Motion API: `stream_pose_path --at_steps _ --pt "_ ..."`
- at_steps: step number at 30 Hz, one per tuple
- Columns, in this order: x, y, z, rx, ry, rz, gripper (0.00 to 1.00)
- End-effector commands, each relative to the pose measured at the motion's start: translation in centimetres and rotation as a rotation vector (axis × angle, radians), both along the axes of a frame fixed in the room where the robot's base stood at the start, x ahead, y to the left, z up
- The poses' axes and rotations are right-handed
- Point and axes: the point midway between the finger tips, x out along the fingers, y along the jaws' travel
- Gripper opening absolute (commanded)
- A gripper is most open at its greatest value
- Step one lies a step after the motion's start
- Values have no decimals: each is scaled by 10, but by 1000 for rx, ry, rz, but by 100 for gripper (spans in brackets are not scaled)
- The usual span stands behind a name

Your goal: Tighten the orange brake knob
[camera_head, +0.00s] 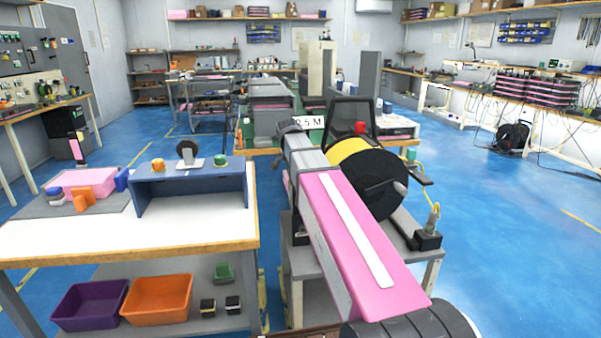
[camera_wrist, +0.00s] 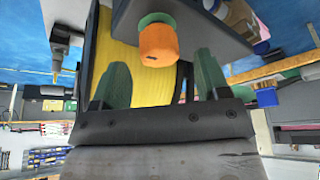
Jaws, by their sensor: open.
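The orange knob (camera_wrist: 157,46), with a green collar at its base, shows at the top middle of the wrist view, against a grey surface. My gripper (camera_wrist: 160,62) has its two green fingers apart, one on each side of the knob, with a visible gap to each. How deep the knob sits between the fingertips I cannot tell. The yellow-wound cable reel (camera_wrist: 123,52) fills the space behind. In the head view the reel (camera_head: 391,179) stands beyond my arm, with a black side disc and a crank. My gripper and this knob cannot be made out there.
A grey cart (camera_head: 428,263) carries the reel. At left, a white table (camera_head: 200,228) holds a blue stand (camera_head: 190,181) with small orange and green parts. Purple (camera_head: 90,303) and orange bins (camera_head: 157,298) sit below. Blue floor at right is mostly free.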

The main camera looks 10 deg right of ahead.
Motion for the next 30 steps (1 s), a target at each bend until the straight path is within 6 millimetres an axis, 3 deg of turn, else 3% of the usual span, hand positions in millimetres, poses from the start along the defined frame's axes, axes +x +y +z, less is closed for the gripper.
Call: stream_pose_path --at_steps 6,12,18,30 --pt "-10 10 36 -1 -4 0 69" --pt "-17 18 60 -1 -3 1 69" --pt "-20 21 70 -1 -2 0 69" --pt "-21 21 71 -1 -1 0 69"
